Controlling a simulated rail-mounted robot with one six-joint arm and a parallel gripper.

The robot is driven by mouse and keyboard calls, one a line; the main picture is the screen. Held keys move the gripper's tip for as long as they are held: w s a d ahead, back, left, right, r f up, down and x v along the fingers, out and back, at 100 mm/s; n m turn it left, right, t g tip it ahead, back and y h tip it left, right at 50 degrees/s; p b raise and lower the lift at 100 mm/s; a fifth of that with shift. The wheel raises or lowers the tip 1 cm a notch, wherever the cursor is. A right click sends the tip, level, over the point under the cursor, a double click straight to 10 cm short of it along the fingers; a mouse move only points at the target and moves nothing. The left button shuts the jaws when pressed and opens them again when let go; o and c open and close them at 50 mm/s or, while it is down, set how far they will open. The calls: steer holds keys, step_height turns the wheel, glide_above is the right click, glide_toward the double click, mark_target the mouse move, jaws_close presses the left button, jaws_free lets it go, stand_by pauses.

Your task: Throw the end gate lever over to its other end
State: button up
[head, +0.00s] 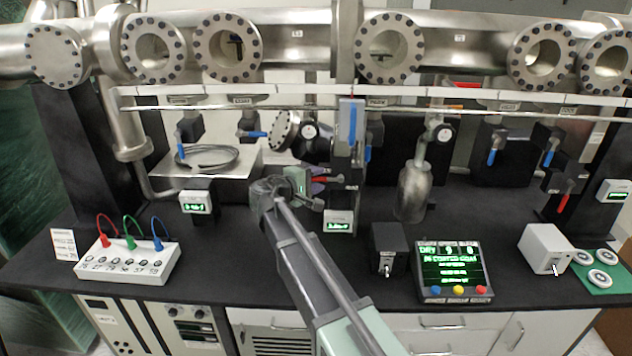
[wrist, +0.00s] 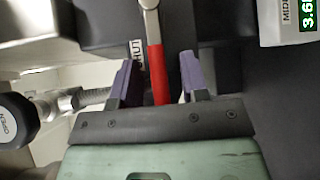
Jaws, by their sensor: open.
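A red-handled lever (wrist: 157,75) with a metal stem stands between the two purple fingertips of my gripper (wrist: 157,80) in the wrist view. The jaws are open, with a visible gap on each side of the handle. In the head view my gripper (head: 314,182) is at the middle of the bench, at the red handle (head: 332,178), which is partly hidden by it. A small label, seemingly ending in "HUT", is beside the lever in the wrist view. Another label reading "OPEN" is farther left.
A small box with a green display (head: 339,222) stands just below the gripper. A metal cylinder (head: 412,192) hangs to the right. Large flanged pipes (head: 290,45) cross above. A socket box (head: 128,262) and a screen panel (head: 452,270) stand at the front.

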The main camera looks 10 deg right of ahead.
jaws_close()
